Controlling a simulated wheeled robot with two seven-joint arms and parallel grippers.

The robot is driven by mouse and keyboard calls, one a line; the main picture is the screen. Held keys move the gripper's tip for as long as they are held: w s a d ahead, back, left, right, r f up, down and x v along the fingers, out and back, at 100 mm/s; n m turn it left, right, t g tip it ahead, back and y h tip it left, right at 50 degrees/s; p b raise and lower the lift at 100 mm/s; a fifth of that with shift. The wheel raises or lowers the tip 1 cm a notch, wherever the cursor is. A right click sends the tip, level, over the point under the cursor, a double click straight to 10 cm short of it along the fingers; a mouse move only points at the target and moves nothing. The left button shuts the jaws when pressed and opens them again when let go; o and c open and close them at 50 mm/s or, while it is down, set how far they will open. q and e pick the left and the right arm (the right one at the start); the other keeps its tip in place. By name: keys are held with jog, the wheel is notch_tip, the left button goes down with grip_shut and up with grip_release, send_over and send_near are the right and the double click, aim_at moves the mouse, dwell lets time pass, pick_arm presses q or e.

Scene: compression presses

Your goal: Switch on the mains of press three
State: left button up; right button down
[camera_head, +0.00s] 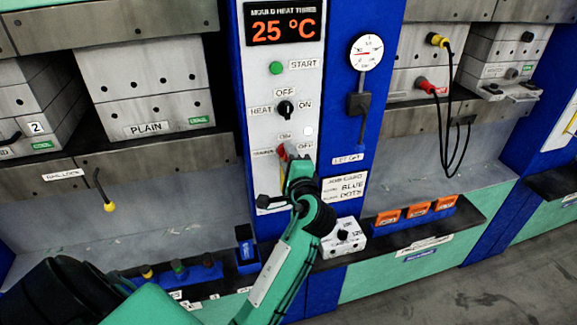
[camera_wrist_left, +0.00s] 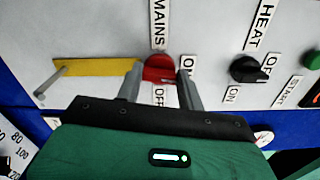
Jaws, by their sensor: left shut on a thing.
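The mains switch of press three has a red handle (camera_head: 282,152) low on the white control panel (camera_head: 258,100), under a display reading "MOULD HEAT THREE". An ON label is above the handle and an OFF label to its right. My left gripper (camera_head: 298,172) is at the switch and covers part of it. In the left wrist view, the two fingers of my left gripper (camera_wrist_left: 160,86) are on either side of the red handle (camera_wrist_left: 159,68), shut on it. The handle's exact angle is partly hidden. My right gripper is not in view.
Above the switch are the black heat selector (camera_head: 285,108) and the green start button (camera_head: 276,68). A gauge (camera_head: 366,52) with a lever below it is to the right. A yellow strip (camera_wrist_left: 92,68) is beside the handle. A white dial box (camera_head: 343,236) stands on the ledge below.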

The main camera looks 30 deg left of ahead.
pick_arm(q)
jog(key=shift+f+n+b, duration=0.2)
jog(key=shift+n+b, duration=0.4)
jog(key=shift+n, duration=0.3)
jog(key=o, duration=1)
jog(key=shift+r, duration=0.1)
